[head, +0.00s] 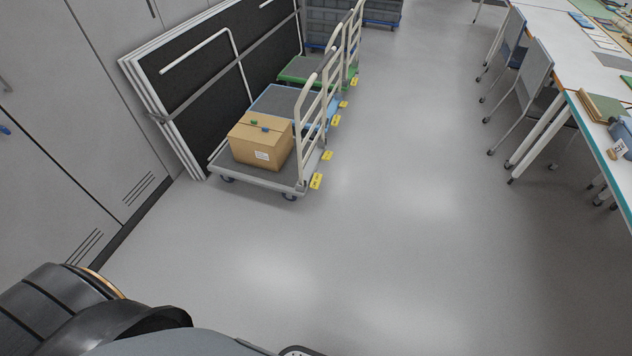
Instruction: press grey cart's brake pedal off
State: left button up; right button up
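The grey cart (281,177) stands at the left of the head view, the nearest in a row of carts. It has a grey deck, a cream push handle (303,133) at its right end and dark casters. A cardboard box (261,141) rests on its deck. Two yellow pedals stick out past the handle end near the floor, a nearer one (316,181) and a farther one (327,155). They are too small to tell pressed or raised. Neither of my grippers is in view; only dark parts of my own body show at the bottom left.
A blue cart (278,102) and a green cart (300,69) stand behind, close together, with yellow pedals too. Framed black panels (205,75) lean along the left, beside grey cabinets (70,130). Chairs (534,75) and a white table (560,50) are at right. The middle floor is clear.

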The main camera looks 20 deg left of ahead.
aim_at(316, 180)
jog(key=i+j, duration=0.2)
jog(key=i, duration=0.3)
jog(key=i+j, duration=0.2)
jog(key=i, duration=0.3)
jog(key=i+j, duration=0.25)
jog(key=i, duration=0.25)
jog(key=k+u, duration=0.05)
